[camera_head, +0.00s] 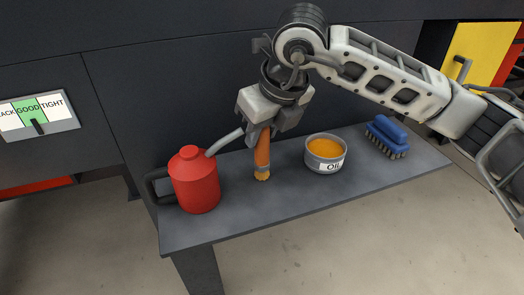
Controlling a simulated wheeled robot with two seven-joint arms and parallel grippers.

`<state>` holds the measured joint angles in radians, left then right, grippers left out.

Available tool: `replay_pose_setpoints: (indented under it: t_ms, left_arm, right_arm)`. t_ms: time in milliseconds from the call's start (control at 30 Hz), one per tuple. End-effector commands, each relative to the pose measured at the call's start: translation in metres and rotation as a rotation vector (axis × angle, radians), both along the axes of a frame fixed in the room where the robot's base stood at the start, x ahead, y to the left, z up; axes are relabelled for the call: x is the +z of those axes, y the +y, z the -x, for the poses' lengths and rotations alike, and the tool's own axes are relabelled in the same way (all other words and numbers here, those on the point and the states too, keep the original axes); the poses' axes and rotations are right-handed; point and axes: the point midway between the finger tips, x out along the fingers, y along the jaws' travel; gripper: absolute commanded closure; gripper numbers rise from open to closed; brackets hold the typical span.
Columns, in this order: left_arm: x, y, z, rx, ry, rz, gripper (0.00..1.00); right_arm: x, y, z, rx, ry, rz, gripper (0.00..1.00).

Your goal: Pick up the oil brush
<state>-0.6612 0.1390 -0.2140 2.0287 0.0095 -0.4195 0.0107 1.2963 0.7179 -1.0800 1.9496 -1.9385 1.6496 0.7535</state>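An orange brush-like piece (262,157), which I take for the oil brush, hangs upright below my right gripper (264,130). The fingers close around its upper part, which they hide. Its frayed lower end is over the dark shelf, between the red can and the oil tin; I cannot tell whether it touches the shelf. The grey tin labelled OIL (326,165) holds orange liquid and stands just right of the brush. My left gripper is not in view.
The red oil can (195,182) with a grey spout stands at the left end of the dark shelf (300,200). A blue scrub brush (388,137) lies at the right end. A gauge (38,112) is on the panel at left. The shelf's front strip is clear.

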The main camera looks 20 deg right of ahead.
Motion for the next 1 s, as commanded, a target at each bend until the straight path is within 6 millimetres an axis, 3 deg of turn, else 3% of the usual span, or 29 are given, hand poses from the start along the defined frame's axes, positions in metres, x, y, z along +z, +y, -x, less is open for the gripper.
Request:
replay_pose_setpoints:
  t_ms: [267, 300, 400, 767, 1000]
  left_arm:
    - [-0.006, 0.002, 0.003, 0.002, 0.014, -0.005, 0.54]
    - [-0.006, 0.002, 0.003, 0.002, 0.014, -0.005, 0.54]
    - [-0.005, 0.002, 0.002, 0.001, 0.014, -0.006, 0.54]
    - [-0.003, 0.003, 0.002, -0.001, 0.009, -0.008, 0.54]
    - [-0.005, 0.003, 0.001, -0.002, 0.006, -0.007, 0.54]
  right_arm:
    - [-0.007, 0.001, -0.002, 0.002, -0.001, 0.0, 0.7]
    - [-0.006, 0.001, -0.002, 0.002, -0.001, 0.0, 0.73]
    - [-0.006, 0.001, -0.002, 0.002, -0.001, 0.0, 1.0]
    - [-0.003, 0.001, -0.002, 0.001, -0.003, -0.001, 1.0]
    - [0.021, 0.001, -0.003, 0.001, -0.006, -0.001, 1.0]
